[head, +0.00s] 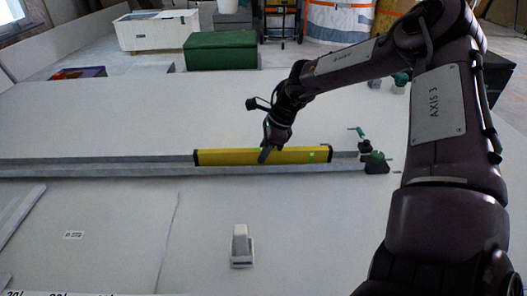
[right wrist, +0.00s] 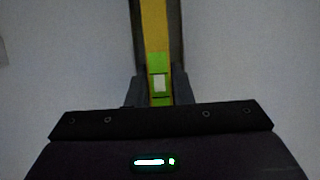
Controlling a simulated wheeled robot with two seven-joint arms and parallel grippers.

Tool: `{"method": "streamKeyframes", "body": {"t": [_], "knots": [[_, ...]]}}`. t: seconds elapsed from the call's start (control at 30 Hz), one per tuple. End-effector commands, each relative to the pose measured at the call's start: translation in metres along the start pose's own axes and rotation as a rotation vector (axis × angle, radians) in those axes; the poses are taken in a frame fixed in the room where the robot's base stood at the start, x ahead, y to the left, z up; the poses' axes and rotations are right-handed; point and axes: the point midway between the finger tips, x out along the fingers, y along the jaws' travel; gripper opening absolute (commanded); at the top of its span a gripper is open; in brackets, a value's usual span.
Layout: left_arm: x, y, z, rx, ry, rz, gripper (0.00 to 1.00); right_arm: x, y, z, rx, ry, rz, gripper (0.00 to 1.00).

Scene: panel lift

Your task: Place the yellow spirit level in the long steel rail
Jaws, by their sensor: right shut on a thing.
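The yellow spirit level (head: 225,157), with black ends and a green vial, lies lengthwise along the long steel rail (head: 90,169) near its right end. My right gripper (head: 265,156) is shut on the level near its middle. In the right wrist view the level (right wrist: 154,30) runs straight away between my two dark fingers, with grey strips along both its sides. The level lines up with the rail; I cannot tell whether it rests fully in the channel or is held slightly above it. My left gripper is not in view.
A green-topped clamp (head: 376,163) sits at the rail's right end. A green box (head: 220,51) and a white crate (head: 155,30) stand behind. Most of the panel is clear.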

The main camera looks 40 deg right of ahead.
Motion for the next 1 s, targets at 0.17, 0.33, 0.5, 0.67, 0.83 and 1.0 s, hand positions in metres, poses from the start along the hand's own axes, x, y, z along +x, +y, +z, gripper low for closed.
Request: {"method": "streamKeyframes", "body": {"t": [0.17, 0.33, 0.5, 0.67, 0.83, 1.0], "knots": [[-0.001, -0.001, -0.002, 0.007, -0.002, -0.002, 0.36, 0.005, 0.0, -0.002, -0.001, -0.001, -0.001, 0.0], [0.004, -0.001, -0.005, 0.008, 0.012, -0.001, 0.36, 0.004, 0.0, -0.002, 0.0, 0.0, 0.001, 0.32], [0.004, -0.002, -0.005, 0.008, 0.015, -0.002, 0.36, 0.004, 0.0, -0.002, 0.0, 0.0, 0.001, 0.42], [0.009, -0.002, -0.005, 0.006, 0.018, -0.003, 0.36, -0.001, 0.0, 0.0, 0.0, 0.0, 0.001, 0.42], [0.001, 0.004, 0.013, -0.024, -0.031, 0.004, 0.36, -0.026, -0.001, 0.007, -0.001, -0.002, -0.003, 0.42], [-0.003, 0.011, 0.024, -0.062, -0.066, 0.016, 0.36, -0.068, -0.001, 0.007, -0.001, -0.003, -0.004, 0.42]]}}
